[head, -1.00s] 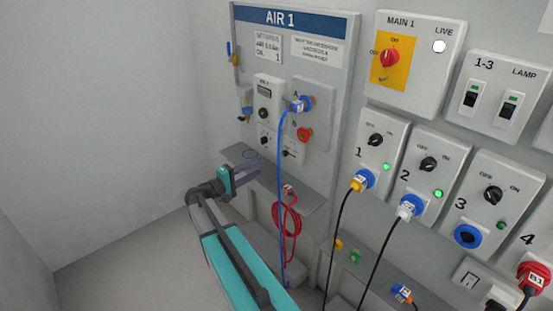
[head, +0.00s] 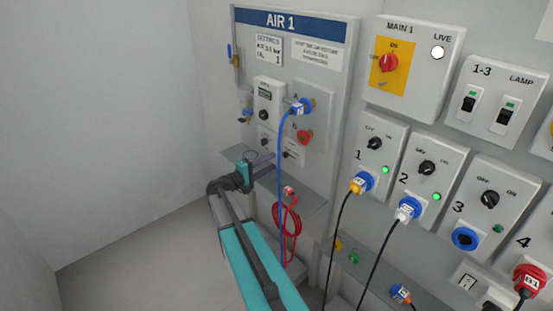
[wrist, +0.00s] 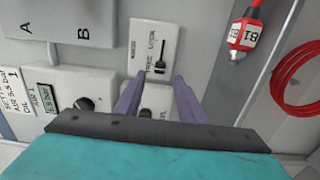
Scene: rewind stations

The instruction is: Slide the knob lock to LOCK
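The knob lock is a small white plate (wrist: 140,45) with FREE and LOCK lettering, which looks sideways in the wrist view. Its black slider (wrist: 160,67) sits at the lower end of a slot, by the FREE lettering. In the head view the plate (head: 294,154) is at the lower right of the AIR 1 panel. My gripper (wrist: 157,78) is open, its two purple fingers apart and empty. In the wrist view their tips lie either side of and just below the slider; I see no contact. In the head view my gripper (head: 268,161) is just left of the plate.
A white box with a black knob (wrist: 148,113) lies partly behind my fingers. The regulator (head: 265,93) is above. A blue hose (head: 281,190) hangs close right of my gripper. A grey shelf (head: 305,200) and a red coil (head: 287,218) are below.

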